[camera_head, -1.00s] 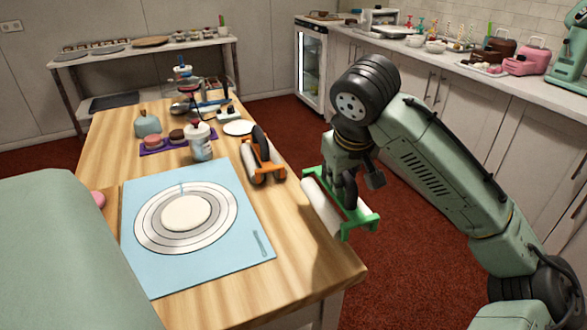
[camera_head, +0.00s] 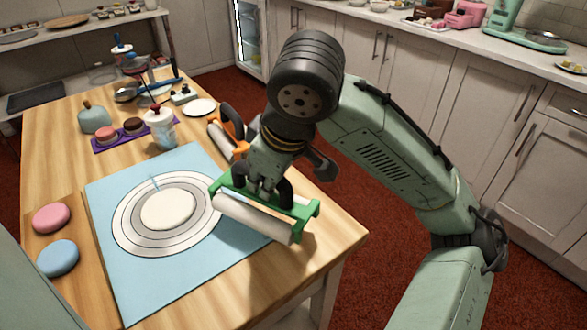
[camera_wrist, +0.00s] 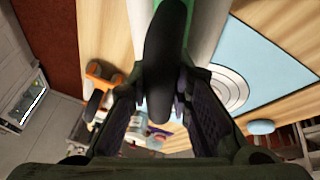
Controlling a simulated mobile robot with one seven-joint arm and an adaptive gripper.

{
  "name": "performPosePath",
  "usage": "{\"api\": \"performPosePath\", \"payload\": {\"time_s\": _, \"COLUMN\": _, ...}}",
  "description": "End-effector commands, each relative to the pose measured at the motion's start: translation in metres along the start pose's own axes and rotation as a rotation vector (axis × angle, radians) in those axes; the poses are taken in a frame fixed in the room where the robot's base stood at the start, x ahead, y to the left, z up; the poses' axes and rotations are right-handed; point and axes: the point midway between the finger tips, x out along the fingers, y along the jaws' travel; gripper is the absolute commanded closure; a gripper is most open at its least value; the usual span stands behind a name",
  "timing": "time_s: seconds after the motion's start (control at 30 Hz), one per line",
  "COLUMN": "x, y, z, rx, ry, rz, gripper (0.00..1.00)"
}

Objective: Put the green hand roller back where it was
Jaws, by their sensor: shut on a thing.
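The green hand roller (camera_head: 255,214) has a green frame and a white cylinder. My gripper (camera_head: 268,190) is shut on its dark handle, which also shows between the fingers in the wrist view (camera_wrist: 165,60). In the head view the roller appears over the right edge of the blue mat (camera_head: 150,300) and the wood beside it. I cannot tell whether it touches the table. The orange hand roller (camera_head: 222,138) lies behind it, partly hidden by my arm. A flat white dough disc (camera_head: 168,209) lies on the mat's printed rings.
The wooden table (camera_head: 325,240) has bare wood at its front right corner. A pink disc (camera_head: 50,218) and a blue disc (camera_head: 58,258) lie left of the mat.

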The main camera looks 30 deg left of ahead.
Motion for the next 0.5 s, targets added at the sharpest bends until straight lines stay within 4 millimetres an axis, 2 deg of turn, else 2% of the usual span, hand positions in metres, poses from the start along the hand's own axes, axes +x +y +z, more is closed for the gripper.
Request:
{"api": "performPosePath", "payload": {"time_s": 0.1, "x": 0.006, "y": 0.031, "z": 0.005, "rx": 0.008, "ry": 0.001, "rz": -0.003, "gripper": 1.00}}
{"api": "performPosePath", "payload": {"time_s": 0.3, "x": 0.016, "y": 0.073, "z": 0.012, "rx": 0.005, "ry": 0.000, "rz": 0.000, "gripper": 1.00}}
{"api": "performPosePath", "payload": {"time_s": 0.5, "x": 0.021, "y": 0.088, "z": 0.015, "rx": 0.000, "ry": 0.001, "rz": 0.001, "gripper": 1.00}}
